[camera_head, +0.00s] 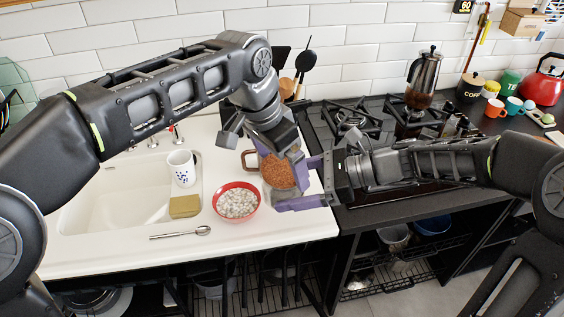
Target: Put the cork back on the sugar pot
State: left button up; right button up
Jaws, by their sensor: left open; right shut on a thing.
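My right gripper (300,185) comes in from the right and is shut on a brown speckled jar-like thing (278,172) above the white counter. I cannot tell if this is the sugar pot, or if the brown is its contents or its surface. A greyish part shows beneath it. My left gripper (275,149) is open, pointing down close over the top of this thing. The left gripper and its fingers hide that top, so a cork on it cannot be made out. I cannot clearly identify a separate cork.
A red bowl (219,205) of pale pieces, a spoon (180,233), a sponge (185,207) and a white cup (181,167) stand left. A brown mug (249,158) is behind. The hob (352,119), moka pot (423,80) and a lidded black pot (470,91) are right.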

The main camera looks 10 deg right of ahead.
pick_arm(q)
jog(key=shift+r, duration=0.15)
jog(key=v, duration=0.7)
jog(key=shift+s+r, duration=0.1)
jog(key=shift+r, duration=0.1)
jog(key=shift+a, duration=0.1)
